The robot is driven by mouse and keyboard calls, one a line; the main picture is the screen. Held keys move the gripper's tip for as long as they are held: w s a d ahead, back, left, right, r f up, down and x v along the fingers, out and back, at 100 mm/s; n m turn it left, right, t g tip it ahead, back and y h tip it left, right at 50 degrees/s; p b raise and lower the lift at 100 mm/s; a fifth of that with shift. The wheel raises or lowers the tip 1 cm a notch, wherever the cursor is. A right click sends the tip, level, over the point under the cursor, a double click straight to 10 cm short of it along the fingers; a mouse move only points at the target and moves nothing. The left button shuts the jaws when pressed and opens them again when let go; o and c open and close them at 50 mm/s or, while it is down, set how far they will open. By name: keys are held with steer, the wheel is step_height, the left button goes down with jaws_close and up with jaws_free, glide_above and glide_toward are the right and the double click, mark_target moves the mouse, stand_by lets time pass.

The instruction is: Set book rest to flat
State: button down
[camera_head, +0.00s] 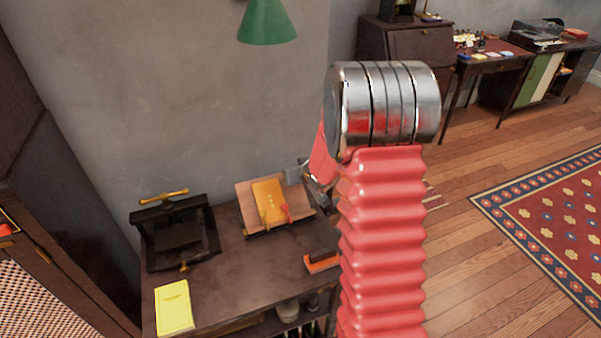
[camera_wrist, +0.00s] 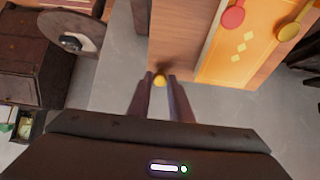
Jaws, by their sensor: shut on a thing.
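In the head view my arm hides most of the gripper, at the right end of the rest.
A dark book press (camera_head: 178,236) with a brass handle stands left of the rest. A yellow book (camera_head: 174,307) lies at the desk's front left. A small orange and dark block (camera_head: 322,262) lies at the right. A green lampshade (camera_head: 267,22) hangs above. The desk's middle is clear.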

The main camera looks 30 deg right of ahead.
steer(key=shift+w+f, duration=0.35)
steer(key=shift+w, duration=0.4)
steer(key=shift+w+f, duration=0.35)
steer(key=shift+w, duration=0.4)
steer(key=shift+w+d+f, duration=0.1)
steer(key=shift+w+f, duration=0.3)
steer(key=shift+f, duration=0.1)
steer(key=shift+x, duration=0.85)
steer(key=shift+w+d+f, duration=0.1)
steer(key=shift+w+f, duration=0.15)
steer(key=shift+f, duration=0.5)
steer(key=shift+w+d+f, duration=0.1)
steer(key=shift+w+f, duration=0.2)
steer(key=shift+f, duration=0.4)
steer(key=c, duration=2.5)
jaws_free()
steer(key=o, duration=0.9)
steer(key=shift+s+f, duration=0.2)
steer(key=shift+c, duration=0.2)
steer(key=shift+s, duration=0.1)
